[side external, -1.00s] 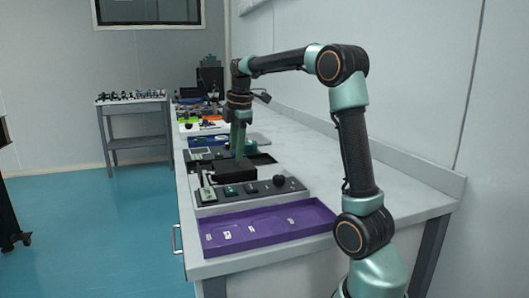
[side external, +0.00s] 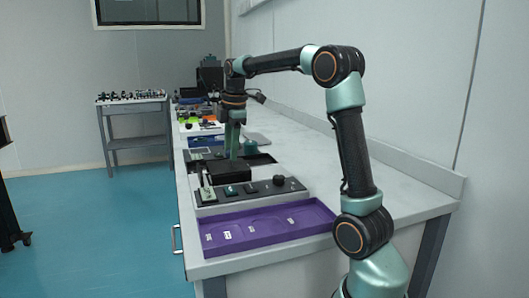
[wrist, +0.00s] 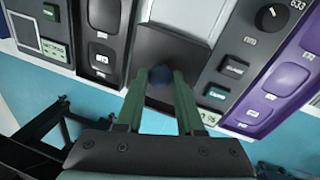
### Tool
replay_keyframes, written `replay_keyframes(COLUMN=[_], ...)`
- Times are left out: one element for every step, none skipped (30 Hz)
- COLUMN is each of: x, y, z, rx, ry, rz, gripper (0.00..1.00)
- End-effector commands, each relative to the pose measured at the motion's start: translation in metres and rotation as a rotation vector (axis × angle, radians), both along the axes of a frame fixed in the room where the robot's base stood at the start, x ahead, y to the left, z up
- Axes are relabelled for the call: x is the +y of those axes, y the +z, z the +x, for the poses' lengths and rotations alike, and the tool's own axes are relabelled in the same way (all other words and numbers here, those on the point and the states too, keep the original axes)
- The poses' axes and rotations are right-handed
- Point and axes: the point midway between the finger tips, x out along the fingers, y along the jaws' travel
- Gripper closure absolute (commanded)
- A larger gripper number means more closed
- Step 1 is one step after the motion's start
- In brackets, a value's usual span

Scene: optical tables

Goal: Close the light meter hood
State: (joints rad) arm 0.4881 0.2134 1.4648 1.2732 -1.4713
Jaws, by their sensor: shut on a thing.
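The light meter hood (side external: 228,172) is a dark block on the grey instrument row along the bench; in the wrist view it is a dark plate (wrist: 172,45). A pale surface shows bare beyond its far edge in the wrist view. A small dark blue knob (wrist: 158,82) on the hood sits between the fingers. My gripper (wrist: 160,76) is shut on this knob, with a green finger on either side. In the side external view my gripper (side external: 231,156) points down onto the hood, and the knob is hidden there.
A purple tray (side external: 265,243) lies at the near end of the bench. A panel with green buttons and a black dial (side external: 278,180) stands between tray and hood. More instruments are behind the hood. The bench top (side external: 370,190) is clear at right.

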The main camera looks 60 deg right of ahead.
Motion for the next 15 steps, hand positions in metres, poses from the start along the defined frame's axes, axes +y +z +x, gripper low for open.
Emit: replay_keyframes(x=[0.007, 0.011, 0.015, 0.016, 0.017, 0.018, 0.018, 0.018, 0.018, 0.018, 0.018, 0.018, 0.018, 0.018, 0.018], y=[0.001, 0.001, 0.001, 0.001, 0.002, 0.002, 0.002, 0.002, 0.002, 0.002, 0.002, 0.002, 0.002, 0.002, 0.002], z=[0.007, 0.011, 0.014, 0.016, 0.017, 0.017, 0.017, 0.017, 0.018, 0.018, 0.018, 0.018, 0.018, 0.018, 0.018], rx=[-0.003, -0.004, -0.006, -0.006, -0.007, -0.007, -0.008, -0.008, -0.008, -0.009, -0.009, -0.01, -0.01, -0.01, -0.01], ry=[0.007, 0.007, 0.006, 0.006, 0.005, 0.005, 0.005, 0.005, 0.006, 0.007, 0.007, 0.008, 0.008, 0.008, 0.007], rz=[0.001, 0.003, 0.005, 0.006, 0.007, 0.007, 0.006, 0.006, 0.005, 0.006, 0.006, 0.005, 0.005, 0.005, 0.005], gripper=[1.0, 1.0, 1.0, 1.0, 1.0, 1.0, 1.0, 1.0, 1.0, 1.0, 1.0, 1.0, 0.52, 0.4, 0.34])
